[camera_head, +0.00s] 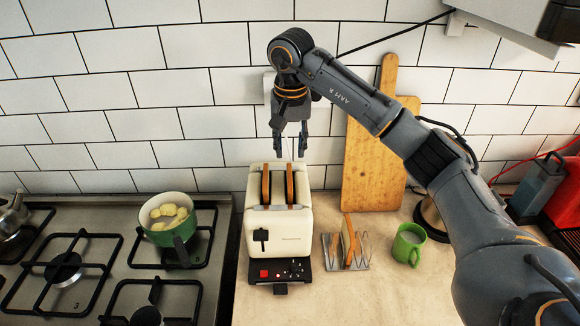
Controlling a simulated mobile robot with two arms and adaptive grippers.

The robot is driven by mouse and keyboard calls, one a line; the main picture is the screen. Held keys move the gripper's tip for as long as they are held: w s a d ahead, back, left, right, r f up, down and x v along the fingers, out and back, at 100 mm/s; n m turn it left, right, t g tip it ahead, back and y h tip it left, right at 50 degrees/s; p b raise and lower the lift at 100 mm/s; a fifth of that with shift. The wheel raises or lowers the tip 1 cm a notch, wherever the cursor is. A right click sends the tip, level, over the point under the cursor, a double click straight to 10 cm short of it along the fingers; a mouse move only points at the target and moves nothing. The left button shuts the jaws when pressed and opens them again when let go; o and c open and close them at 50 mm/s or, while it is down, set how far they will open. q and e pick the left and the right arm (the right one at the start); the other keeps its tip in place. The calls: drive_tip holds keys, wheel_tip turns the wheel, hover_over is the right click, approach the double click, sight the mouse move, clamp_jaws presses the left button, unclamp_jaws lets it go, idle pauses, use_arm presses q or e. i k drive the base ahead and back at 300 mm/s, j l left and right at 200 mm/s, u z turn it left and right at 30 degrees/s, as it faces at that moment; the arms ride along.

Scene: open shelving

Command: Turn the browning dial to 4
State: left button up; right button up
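A cream toaster (278,232) stands on the counter with its front toward me. Two bread slices (290,185) stand upright in its slots. A black lever (261,238) is on the front's left. The black control panel (283,270) at the base has a red button (264,274) and small lit marks. The browning dial and its setting are too small to make out. My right gripper (289,152) points down above the back of the toaster. Its two fingers are apart with nothing between them. My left gripper is not in view.
A wooden board (372,150) leans on the tiled wall. Left is a gas hob (110,250) with a green pot (166,236). The counter's front right is clear.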

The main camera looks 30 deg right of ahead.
sight(292, 267)
drive_tip(key=k+j, duration=0.5)
drive_tip(key=k, duration=0.2)
drive_tip(key=k+j, duration=0.5)
drive_tip(key=k, duration=0.15)
